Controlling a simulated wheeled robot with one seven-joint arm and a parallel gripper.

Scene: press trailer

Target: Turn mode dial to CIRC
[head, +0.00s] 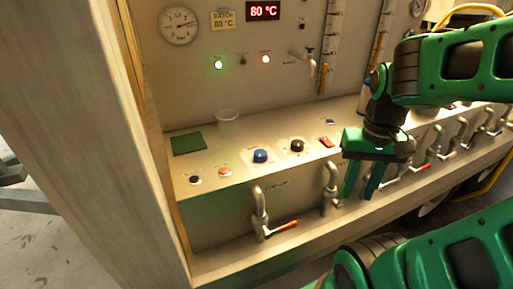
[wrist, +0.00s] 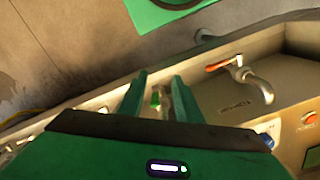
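Two round knobs stand on the sloped panel in the head view: a blue knob (head: 260,156) and a dark brown knob (head: 297,146). Either may be the mode dial; their labels are too small to read, so I cannot tell which, nor where it points. My gripper (head: 359,191) is to the right of both knobs, pointing down in front of the panel's front edge. Its green fingers are apart with nothing seen held.
A tap with a red handle (head: 283,227) and several more taps line the front. A red switch (head: 326,142), an orange button (head: 225,172), a black button (head: 194,180), a clear cup (head: 228,122) and a green pad (head: 188,143) are on the panel. A wooden post (head: 95,130) is at left.

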